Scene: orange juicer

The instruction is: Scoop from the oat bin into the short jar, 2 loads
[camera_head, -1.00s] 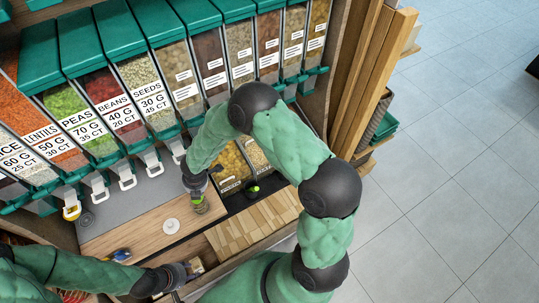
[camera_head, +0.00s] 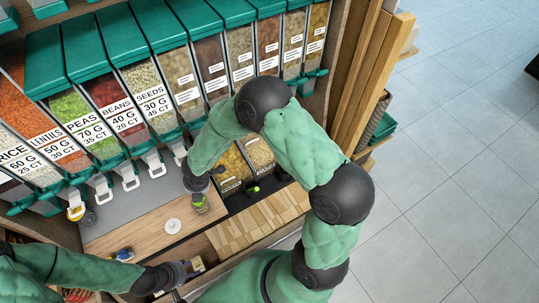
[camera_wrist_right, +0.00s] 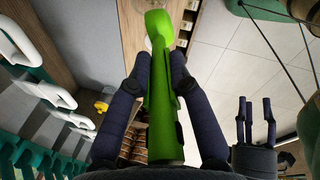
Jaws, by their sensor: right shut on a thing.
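My right gripper (camera_head: 198,188) is shut on a green scoop (camera_head: 202,205) above the wooden counter; the scoop also fills the middle of the right wrist view (camera_wrist_right: 163,100), between the dark fingers. Its bowl's contents cannot be made out. A small round pale thing (camera_head: 173,226), perhaps the short jar from above, stands on the counter below and left of the scoop. Two sunken bins lie right of the gripper, one yellowish (camera_head: 232,164) and one pale beige (camera_head: 260,153); their labels are unreadable, so I cannot tell which holds oats. My left gripper (camera_head: 194,268) is open and empty near the front edge.
Green-lidded dispensers (camera_head: 104,92) with white levers line the back. A yellow item (camera_head: 76,212) hangs at the left, and a blue item (camera_head: 122,255) lies at the counter's front left. A green-tipped handle (camera_head: 253,189) lies by the bins. The slatted board (camera_head: 258,222) is clear.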

